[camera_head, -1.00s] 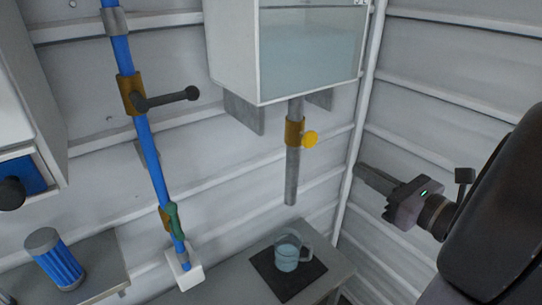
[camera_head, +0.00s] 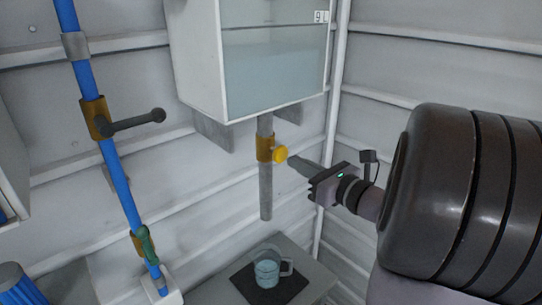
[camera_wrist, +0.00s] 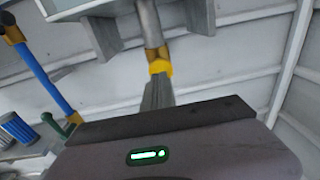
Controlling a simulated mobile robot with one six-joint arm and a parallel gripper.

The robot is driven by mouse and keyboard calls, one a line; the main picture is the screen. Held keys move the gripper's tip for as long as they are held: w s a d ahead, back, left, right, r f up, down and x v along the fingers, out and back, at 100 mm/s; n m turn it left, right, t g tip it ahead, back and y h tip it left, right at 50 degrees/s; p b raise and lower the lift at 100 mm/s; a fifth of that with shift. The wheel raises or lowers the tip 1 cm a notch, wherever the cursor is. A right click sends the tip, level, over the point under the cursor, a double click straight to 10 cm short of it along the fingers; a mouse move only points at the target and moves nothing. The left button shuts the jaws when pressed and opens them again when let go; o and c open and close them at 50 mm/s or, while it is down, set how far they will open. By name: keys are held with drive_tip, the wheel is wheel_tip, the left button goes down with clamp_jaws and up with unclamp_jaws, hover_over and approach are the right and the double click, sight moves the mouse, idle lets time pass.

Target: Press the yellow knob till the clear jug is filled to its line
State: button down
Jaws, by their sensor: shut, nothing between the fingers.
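The yellow knob (camera_head: 280,154) sits on a brass valve (camera_head: 264,148) on the grey pipe under the hopper. In the wrist view the knob (camera_wrist: 160,67) shows just past my fingertips. My gripper (camera_head: 297,163) is shut and empty, its tips pointing at the knob from the right. In the head view a small gap seems to show between tips and knob; whether they touch is hard to tell. The clear jug (camera_head: 267,272) stands upright on a dark mat below the pipe's mouth (camera_head: 266,216), with bluish contents in it. Its line is too small to make out.
The white hopper (camera_head: 200,60) with a clear front hangs above. A blue pipe (camera_head: 120,180) with a dark lever (camera_head: 138,122) and a green handle (camera_head: 146,243) runs at left. The jug's mat (camera_head: 245,285) lies on a grey table (camera_head: 215,290). A blue ribbed cylinder (camera_head: 15,285) is at lower left.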

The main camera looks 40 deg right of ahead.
sight(281, 154)
drive_tip(key=shift+w+a, duration=0.1)
drive_tip(key=shift+w, duration=1.2)
